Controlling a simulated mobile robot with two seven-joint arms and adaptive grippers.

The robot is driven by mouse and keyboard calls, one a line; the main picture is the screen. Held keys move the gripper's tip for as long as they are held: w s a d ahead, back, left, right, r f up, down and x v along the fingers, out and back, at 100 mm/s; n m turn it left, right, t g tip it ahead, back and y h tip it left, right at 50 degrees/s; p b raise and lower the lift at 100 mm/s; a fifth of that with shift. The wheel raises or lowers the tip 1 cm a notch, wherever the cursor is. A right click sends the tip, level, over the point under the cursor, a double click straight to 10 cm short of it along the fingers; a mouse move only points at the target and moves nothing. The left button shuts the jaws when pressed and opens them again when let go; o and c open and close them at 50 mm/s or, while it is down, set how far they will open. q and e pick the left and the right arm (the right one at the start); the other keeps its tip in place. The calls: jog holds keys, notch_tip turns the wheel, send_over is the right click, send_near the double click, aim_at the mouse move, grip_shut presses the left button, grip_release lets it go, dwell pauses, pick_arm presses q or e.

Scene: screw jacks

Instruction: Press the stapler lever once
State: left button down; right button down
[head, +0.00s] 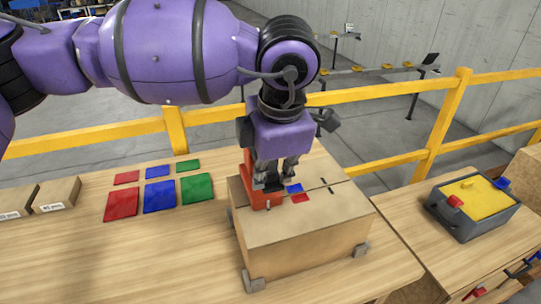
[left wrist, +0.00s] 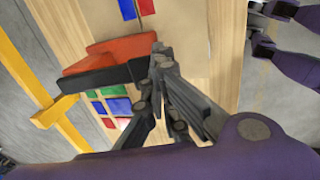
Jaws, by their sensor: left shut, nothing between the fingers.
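An orange-red stapler (head: 262,200) with a black lever stands on top of a closed cardboard box (head: 300,235), near its left side. In the left wrist view the stapler's orange body (left wrist: 105,52) and black lever (left wrist: 100,78) lie to the left of the fingertips. My left gripper (head: 272,182) points down at the stapler from above, with its fingers shut and empty. In the left wrist view the closed fingertips (left wrist: 160,58) are beside the lever's end; whether they touch it I cannot tell. The gripper hides part of the stapler in the head view.
Blue and red patches (head: 300,198) lie on the box top. Grey corner blocks (head: 254,284) surround the box. Red, blue and green squares (head: 158,196) lie left on the table. A grey bin with yellow contents (head: 474,205) stands right. A yellow railing (head: 395,88) runs behind.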

pick_arm(q)
jog(key=shift+f, duration=0.75)
pick_arm(e)
jog(key=shift+s+f, duration=0.15)
jog(key=shift+f, duration=0.05)
jog(key=shift+r, duration=0.1)
